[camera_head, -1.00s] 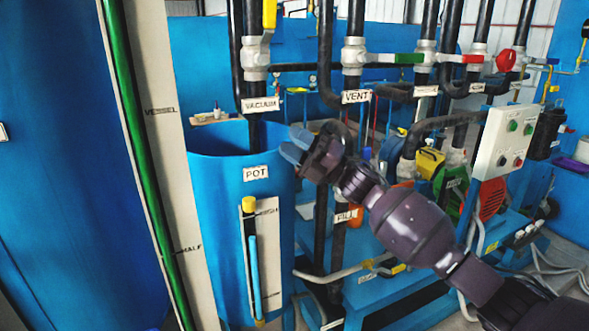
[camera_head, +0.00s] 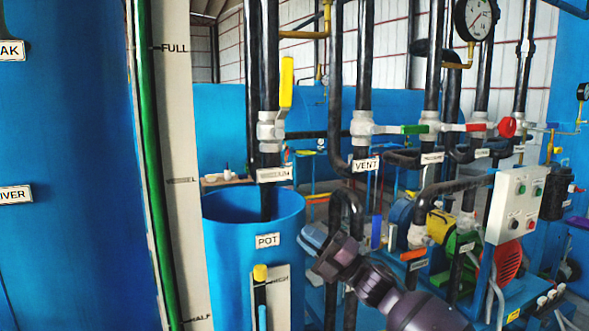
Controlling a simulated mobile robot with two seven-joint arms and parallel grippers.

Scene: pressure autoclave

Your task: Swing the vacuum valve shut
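The vacuum valve has a pale metal body (camera_head: 270,131) on a black vertical pipe, above a tag that earlier reads VACUUM. Its yellow handle (camera_head: 286,82) points up, roughly along the pipe. My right gripper (camera_head: 309,239) is below and to the right of the valve, in front of the right side of the blue pot. It is clear of the yellow handle. Its blue-grey fingertips point up and left, and their spacing is hard to make out. My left gripper is not in view.
The open-topped blue pot (camera_head: 225,235) stands below the valve. To the right are the vent valve (camera_head: 362,128) with a green handle, a red-handled valve (camera_head: 450,127), several black pipes and a control box (camera_head: 515,205). A big blue vessel (camera_head: 65,220) fills the left.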

